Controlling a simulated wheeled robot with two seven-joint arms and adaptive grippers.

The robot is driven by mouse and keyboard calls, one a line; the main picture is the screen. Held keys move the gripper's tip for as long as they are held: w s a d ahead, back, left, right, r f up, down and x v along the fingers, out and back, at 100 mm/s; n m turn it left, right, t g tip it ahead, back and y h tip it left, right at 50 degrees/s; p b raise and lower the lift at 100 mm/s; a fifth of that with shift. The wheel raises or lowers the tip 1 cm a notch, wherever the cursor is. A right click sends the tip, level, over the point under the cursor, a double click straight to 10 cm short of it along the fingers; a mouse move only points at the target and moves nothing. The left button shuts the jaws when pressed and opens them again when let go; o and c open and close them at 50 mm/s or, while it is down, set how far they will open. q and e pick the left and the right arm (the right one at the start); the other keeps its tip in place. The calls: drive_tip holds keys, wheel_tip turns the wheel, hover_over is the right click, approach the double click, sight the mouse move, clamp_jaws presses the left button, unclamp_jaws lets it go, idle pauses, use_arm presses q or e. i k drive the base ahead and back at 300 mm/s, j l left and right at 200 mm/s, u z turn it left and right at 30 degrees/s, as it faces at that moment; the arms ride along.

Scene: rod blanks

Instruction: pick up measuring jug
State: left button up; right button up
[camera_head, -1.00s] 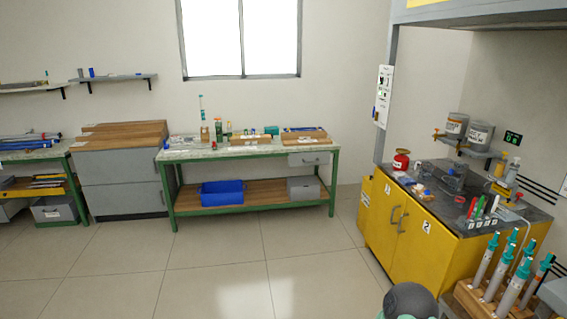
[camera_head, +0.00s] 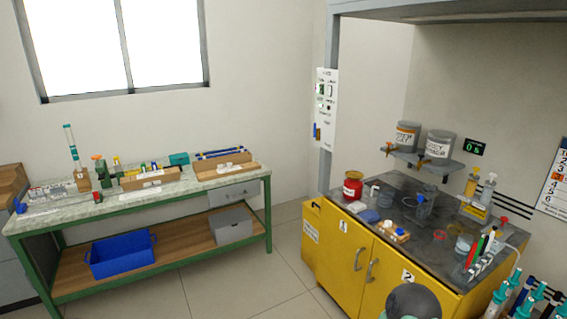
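I cannot single out the measuring jug with certainty. A clear, jug-like vessel (camera_head: 463,243) stands on the dark top of the yellow cabinet (camera_head: 365,262), near the right end, beside a rack of coloured pens (camera_head: 480,248). A bluish-grey object (camera_head: 424,208) stands further back on the same top; I cannot tell what it is. Neither of my grippers shows. A rounded dark grey part of my own body is at the bottom edge, in front of the cabinet.
A red can (camera_head: 352,186) stands at the cabinet top's back left. Two grey tanks, one of them here (camera_head: 439,145), sit on a shelf above. A green-framed workbench (camera_head: 130,200) with a blue bin (camera_head: 122,256) stands left. Open floor lies between bench and cabinet.

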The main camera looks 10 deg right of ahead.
sight(386, 193)
drive_tip(key=i+z, duration=0.45)
drive_tip(key=i+j+z, duration=0.25)
drive_tip(key=i+z, duration=0.25)
drive_tip(key=i+j+z, duration=0.7)
drive_tip(key=j+z, duration=0.25)
drive_tip(key=l, duration=0.15)
